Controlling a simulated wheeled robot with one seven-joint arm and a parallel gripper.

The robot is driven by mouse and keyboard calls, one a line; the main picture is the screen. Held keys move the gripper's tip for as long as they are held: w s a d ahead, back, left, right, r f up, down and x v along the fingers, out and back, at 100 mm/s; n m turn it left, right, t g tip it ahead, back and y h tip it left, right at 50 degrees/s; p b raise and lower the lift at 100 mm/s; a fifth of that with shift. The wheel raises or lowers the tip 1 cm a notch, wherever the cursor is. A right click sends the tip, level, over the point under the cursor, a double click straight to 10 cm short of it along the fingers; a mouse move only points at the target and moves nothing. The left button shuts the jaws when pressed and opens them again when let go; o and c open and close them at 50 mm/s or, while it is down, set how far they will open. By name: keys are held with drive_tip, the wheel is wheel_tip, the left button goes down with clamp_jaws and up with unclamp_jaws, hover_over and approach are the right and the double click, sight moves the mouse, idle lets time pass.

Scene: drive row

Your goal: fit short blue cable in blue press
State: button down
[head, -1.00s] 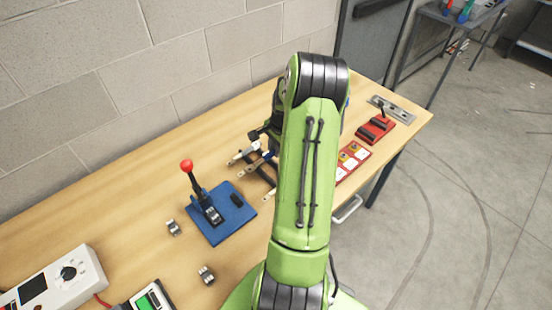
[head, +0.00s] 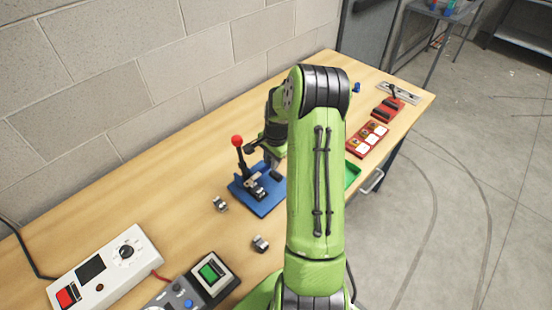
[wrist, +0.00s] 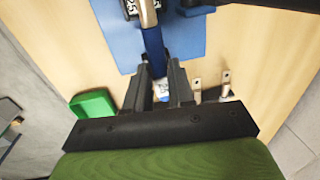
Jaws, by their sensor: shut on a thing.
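The blue press has a flat blue base (head: 268,203) and an upright lever with a red knob (head: 237,141); its base fills the top of the wrist view (wrist: 188,40). My gripper (wrist: 160,75) is shut on a short blue cable (wrist: 152,48). The cable's silver lug end (wrist: 148,14) points up the picture, beside a black die marked 25 (wrist: 130,8) on the press. I cannot tell whether the lug is inside the die. In the head view my gripper is beside the press, mostly hidden by my arm, and the cable is not clear.
Two loose metal dies (head: 220,204) (head: 260,243) lie in front of the press. A white meter box (head: 105,270) stands at front left. A green tray (wrist: 95,105) and two bare lugs (wrist: 197,88) (wrist: 226,84) lie near my gripper.

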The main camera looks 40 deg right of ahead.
drive_tip(key=shift+f+b, duration=2.1)
drive_tip(key=shift+f, duration=0.8)
drive_tip(key=shift+f, duration=0.1)
drive_tip(key=c, duration=0.9)
unclamp_jaws()
drive_tip(key=shift+s, duration=0.1)
wheel_tip(320, 180, up, 16)
drive_tip(key=s+p, duration=0.1)
drive_tip(key=s, duration=0.1)
drive_tip(key=shift+p, duration=0.3)
drive_tip(key=shift+f, duration=0.2)
